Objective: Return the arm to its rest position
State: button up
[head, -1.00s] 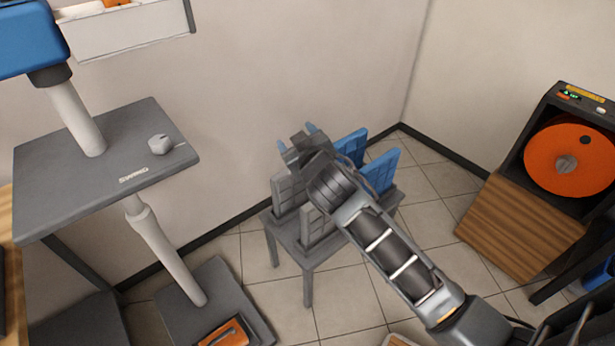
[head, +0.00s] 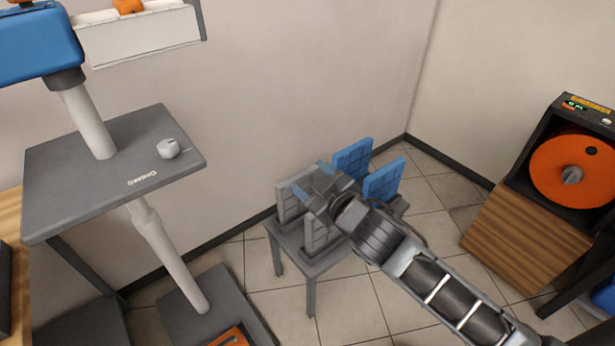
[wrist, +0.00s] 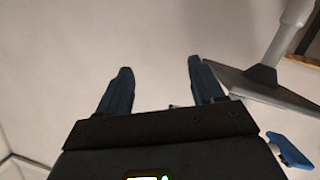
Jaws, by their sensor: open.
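My gripper (head: 311,181) is in the head view, in front of a small grey stand with upright panels. Its two blue fingertips are spread apart with nothing between them. In the wrist view my gripper (wrist: 158,80) also shows two separated blue fingers against a pale wall. My arm reaches from the lower right corner of the head view toward the stand. My gripper hides part of the grey stand (head: 290,245) and its panels; I cannot tell from the head view how far above them it is.
Blue panels (head: 352,157) and grey panels stand on the grey stand close to my gripper. A grey drill-press-like machine's table (head: 105,180) is at left. A machine with an orange disc (head: 572,172) is at right. Pale walls enclose the corner; tiled floor (head: 350,305) is open in front.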

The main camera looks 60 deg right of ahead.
dwell(0.3)
jog(key=s+a+r+y, duration=0.3)
jog(key=s+a, duration=0.7)
jog(key=s, duration=0.3)
jog(key=s+a+r+t+y, duration=0.1)
jog(key=s+a+y, duration=0.3)
jog(key=s+a, duration=0.7)
jog(key=v, duration=0.3)
jog(key=shift+s+r, duration=0.2)
jog(key=shift+r, duration=0.25)
